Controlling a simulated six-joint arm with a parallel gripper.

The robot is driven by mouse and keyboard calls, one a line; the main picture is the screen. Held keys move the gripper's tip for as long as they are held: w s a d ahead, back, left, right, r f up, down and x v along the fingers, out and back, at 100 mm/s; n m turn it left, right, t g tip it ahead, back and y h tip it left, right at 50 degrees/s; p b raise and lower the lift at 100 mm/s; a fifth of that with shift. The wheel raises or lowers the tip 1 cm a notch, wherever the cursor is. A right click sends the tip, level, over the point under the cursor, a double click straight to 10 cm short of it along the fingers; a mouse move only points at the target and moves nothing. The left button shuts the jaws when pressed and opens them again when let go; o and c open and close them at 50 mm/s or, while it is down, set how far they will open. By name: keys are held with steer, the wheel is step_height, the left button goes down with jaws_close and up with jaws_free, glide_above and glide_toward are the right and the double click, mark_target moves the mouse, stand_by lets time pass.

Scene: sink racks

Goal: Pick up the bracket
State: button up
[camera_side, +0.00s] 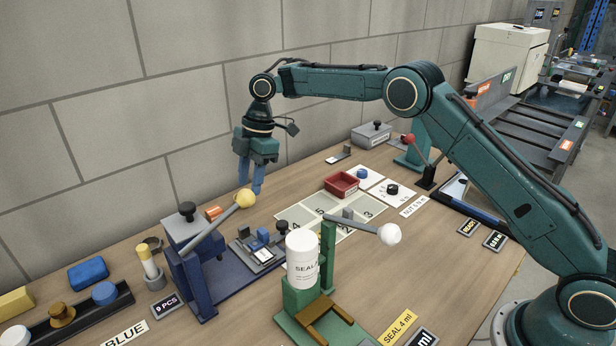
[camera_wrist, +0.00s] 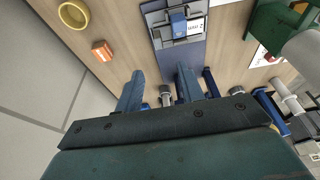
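My gripper (camera_side: 250,190) hangs pointing down, in the air behind the blue fixture in the side view. Its two blue fingers stand apart with nothing between them; they also show in the wrist view (camera_wrist: 160,82). No part is clearly marked as the bracket. A small blue block-like part (camera_side: 263,235), which may be the bracket, sits on a grey plate (camera_side: 262,257) on the blue fixture's base. A blue part on a grey plate also shows in the wrist view (camera_wrist: 179,24), beyond the fingertips. My gripper is apart from it.
The blue fixture's lever with a yellow knob (camera_side: 244,198) rises close to my gripper. A green press with a white-knobbed lever (camera_side: 390,233) and a white SEAL jar (camera_side: 302,260) stand nearer the camera. A red tray (camera_side: 341,184) lies beyond numbered squares. A block wall runs behind.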

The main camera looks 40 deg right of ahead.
glide_above(244, 227)
steer(key=d, duration=0.2)
steer(key=shift+d+x, duration=0.2)
steer(key=shift+x, duration=0.85)
steer(key=shift+d+x, duration=0.2)
steer(key=shift+x, duration=0.8)
steer(key=shift+d+x, duration=0.2)
steer(key=shift+x, duration=0.85)
steer(key=shift+s+f, duration=0.1)
steer(key=shift+f, duration=0.15)
steer(key=shift+x, duration=2.55)
steer(key=shift+d, duration=0.1)
jaws_close()
